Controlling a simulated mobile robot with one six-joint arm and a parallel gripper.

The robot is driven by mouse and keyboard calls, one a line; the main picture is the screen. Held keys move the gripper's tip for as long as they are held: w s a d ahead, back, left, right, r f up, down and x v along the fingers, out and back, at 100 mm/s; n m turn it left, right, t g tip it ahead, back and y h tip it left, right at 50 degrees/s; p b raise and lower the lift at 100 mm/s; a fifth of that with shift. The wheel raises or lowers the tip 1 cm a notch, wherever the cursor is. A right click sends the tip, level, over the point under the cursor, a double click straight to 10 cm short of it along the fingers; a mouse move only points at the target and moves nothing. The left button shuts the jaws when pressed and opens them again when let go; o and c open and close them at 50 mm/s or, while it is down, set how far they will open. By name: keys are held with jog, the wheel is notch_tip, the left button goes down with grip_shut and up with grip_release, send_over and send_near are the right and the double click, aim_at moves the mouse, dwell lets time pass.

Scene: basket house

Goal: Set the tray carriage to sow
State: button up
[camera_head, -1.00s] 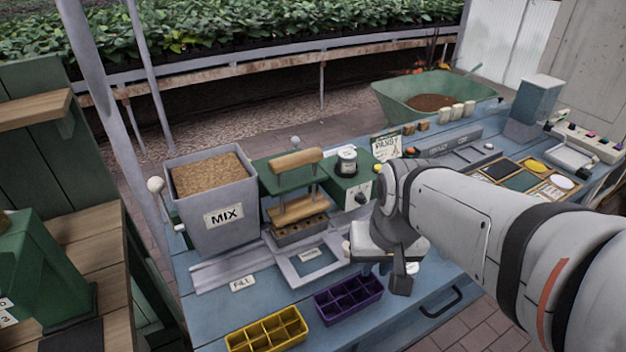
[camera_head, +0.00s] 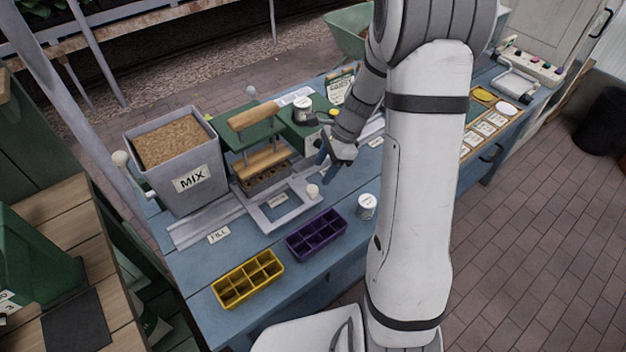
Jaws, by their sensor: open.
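The tray carriage (camera_head: 262,215) is a grey frame with a square opening, on a grey rail (camera_head: 205,228) along the blue bench. It sits in front of the green press, right of the FILL label (camera_head: 218,235). A pale round knob (camera_head: 312,191) stands at its right end. My gripper (camera_head: 327,160) is open and empty, just behind and to the right of the knob, apart from it in the picture. I cannot read a sow label; my arm hides part of the bench to the right.
The MIX hopper (camera_head: 188,182) stands at the left, beside the green press (camera_head: 245,132). A yellow tray (camera_head: 248,280) and a purple tray (camera_head: 316,236) lie along the front. A white can (camera_head: 367,206) stands right of the purple tray. Open brick floor lies at the right.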

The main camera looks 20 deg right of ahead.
aim_at(312, 189)
jog(key=x, duration=0.7)
jog(key=shift+a+f, duration=0.1)
grip_shut()
dwell(0.4)
